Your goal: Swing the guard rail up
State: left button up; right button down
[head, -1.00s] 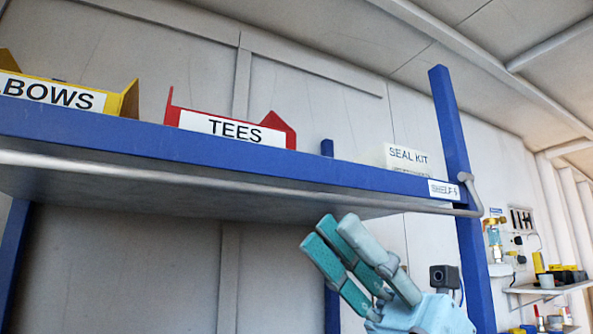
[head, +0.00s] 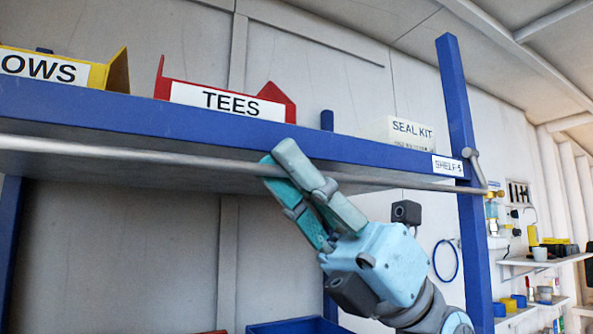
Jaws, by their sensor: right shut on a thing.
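The guard rail (head: 120,154) is a thin grey bar running along the front of the blue shelf (head: 60,112), just below the shelf's front edge. Its bent right end (head: 474,166) meets the blue upright. My right gripper (head: 276,164) reaches up from the lower right. Its teal fingers are shut on the rail below the TEES bin, and they hide a short stretch of the bar. My left gripper is not in view.
On the shelf stand a yellow bin (head: 116,72), a red TEES bin (head: 274,95) and a SEAL KIT box (head: 408,131). A blue upright (head: 462,120) rises right of my gripper. A blue bin (head: 290,326) shows below.

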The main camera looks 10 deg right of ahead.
jog(key=shift+s+m+t, duration=0.15)
jog(key=shift+m+t, duration=0.35)
jog(key=s+m+t+p, duration=0.1)
jog(key=m+t+p, duration=0.1)
jog(key=m+t, duration=0.2)
jog(key=s+r+m+t+h+p, duration=0.1)
jog(key=m+t+p, duration=0.2)
jog(key=m, duration=0.2)
jog(key=s+d+r+m+t+h+p, duration=0.1)
jog(key=m+t+p, duration=0.2)
jog(key=m+t, duration=0.1)
jog(key=shift+r+t, duration=0.15)
jog(key=shift+t, duration=0.15)
jog(key=shift+m, duration=0.3)
jog(key=c, duration=1.7)
grip_release()
